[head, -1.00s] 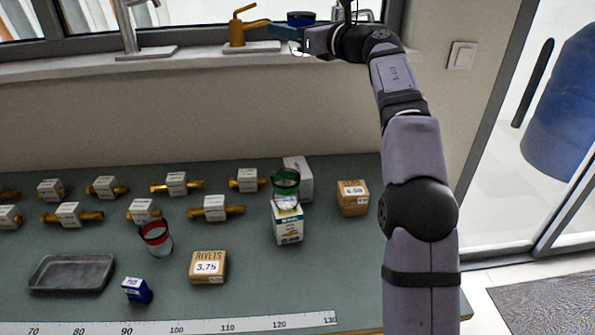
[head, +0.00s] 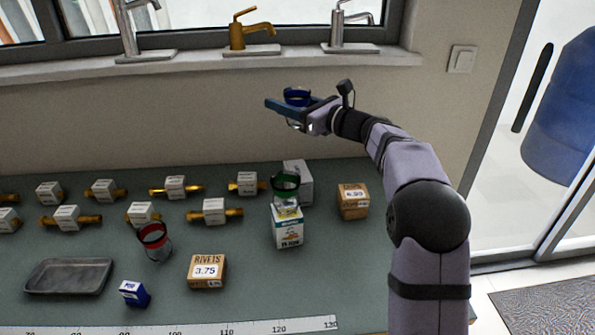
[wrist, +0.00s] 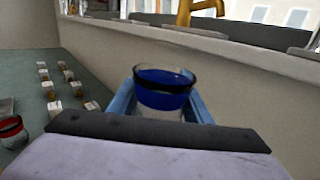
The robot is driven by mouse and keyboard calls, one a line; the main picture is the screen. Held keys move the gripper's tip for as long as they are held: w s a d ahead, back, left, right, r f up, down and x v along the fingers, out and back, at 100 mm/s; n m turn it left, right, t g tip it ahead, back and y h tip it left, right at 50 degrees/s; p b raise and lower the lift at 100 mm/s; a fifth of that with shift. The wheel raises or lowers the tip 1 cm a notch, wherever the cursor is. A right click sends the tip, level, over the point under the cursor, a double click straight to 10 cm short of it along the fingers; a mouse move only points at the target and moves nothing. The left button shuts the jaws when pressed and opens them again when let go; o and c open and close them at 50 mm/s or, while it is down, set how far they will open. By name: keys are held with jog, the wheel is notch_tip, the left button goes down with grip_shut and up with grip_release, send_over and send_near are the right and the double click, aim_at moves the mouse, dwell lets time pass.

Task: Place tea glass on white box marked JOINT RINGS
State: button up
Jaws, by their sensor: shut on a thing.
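My gripper (head: 292,105) is shut on a tea glass with a blue band (head: 297,94), held upright in the air above the bench, in front of the wall. In the wrist view the glass (wrist: 163,90) sits between the blue fingers. A green-banded glass (head: 285,188) appears to stand on a white box with blue and yellow print (head: 287,233); its lettering is too small to read surely. Another white box (head: 304,180) stands behind, partly hidden, with no readable label.
A box marked RIVETS (head: 207,271), a small blue box (head: 133,293), a grey tray (head: 68,276) and a brown box (head: 353,201) are on the bench. Several brass fittings with white tags lie at the back left. Taps (head: 250,35) stand on the sill above. Bench right of the RIVETS box is clear.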

jog(key=p, duration=0.2)
send_over(287, 165)
jog(key=shift+f, duration=6.65)
jog(key=shift+s+f, duration=0.1)
jog(key=shift+f, duration=0.05)
jog(key=shift+f+b, duration=0.15)
jog(key=shift+b, duration=0.4)
jog(key=o, duration=1.1)
